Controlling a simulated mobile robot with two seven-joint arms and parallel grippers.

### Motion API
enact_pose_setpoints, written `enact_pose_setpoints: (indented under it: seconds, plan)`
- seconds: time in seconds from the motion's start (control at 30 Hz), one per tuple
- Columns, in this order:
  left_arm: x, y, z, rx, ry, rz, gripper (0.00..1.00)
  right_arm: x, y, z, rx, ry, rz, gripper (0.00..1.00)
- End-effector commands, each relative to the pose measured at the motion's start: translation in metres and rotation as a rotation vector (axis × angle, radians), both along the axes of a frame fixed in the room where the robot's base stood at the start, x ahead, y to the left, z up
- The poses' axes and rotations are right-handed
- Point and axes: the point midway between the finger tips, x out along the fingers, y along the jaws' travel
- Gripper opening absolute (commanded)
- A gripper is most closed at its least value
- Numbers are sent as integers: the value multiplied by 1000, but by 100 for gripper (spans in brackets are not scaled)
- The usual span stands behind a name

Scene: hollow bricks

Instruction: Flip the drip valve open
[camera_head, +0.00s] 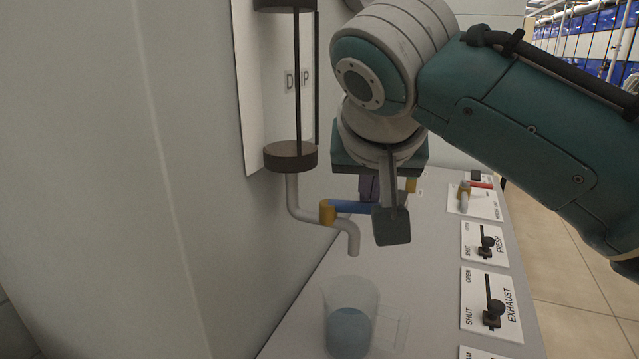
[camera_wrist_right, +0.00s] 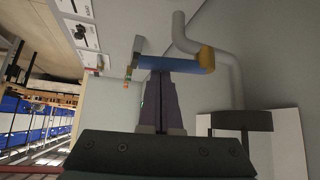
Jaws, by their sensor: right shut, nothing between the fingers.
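The drip valve has an orange-yellow body (camera_head: 327,211) on a bent grey pipe and a blue lever (camera_head: 350,206) pointing out to the right. In the right wrist view the lever (camera_wrist_right: 172,64) runs across just beyond my fingertips, with the orange body (camera_wrist_right: 206,58) at its right end. My right gripper (camera_head: 370,195) is shut and empty, its purple fingers together at the lever. The fingers also show in the wrist view (camera_wrist_right: 159,78). I cannot tell whether they touch the lever. My wrist hides part of this area in the head view. My left gripper is not in view.
A clear beaker (camera_head: 349,330) with blue liquid stands on the grey counter below the spout. A dark-ended cylinder (camera_head: 290,157) and a wall are at left. EXHAUST (camera_head: 492,306) and FRESH (camera_head: 486,246) slider panels and a red-handled valve (camera_head: 476,185) line the right.

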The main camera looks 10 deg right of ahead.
Motion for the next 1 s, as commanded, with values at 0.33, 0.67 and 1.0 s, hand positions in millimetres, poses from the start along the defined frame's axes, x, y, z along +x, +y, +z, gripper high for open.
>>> enact_pose_setpoints:
  seconds: [0.33,0.67,1.0]
  plan:
    - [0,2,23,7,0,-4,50,-9,5,3,3,6,-178,0]
    - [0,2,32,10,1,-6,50,-14,5,0,-1,0,-203,0]
    - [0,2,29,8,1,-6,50,-10,4,-1,-1,0,-203,0]
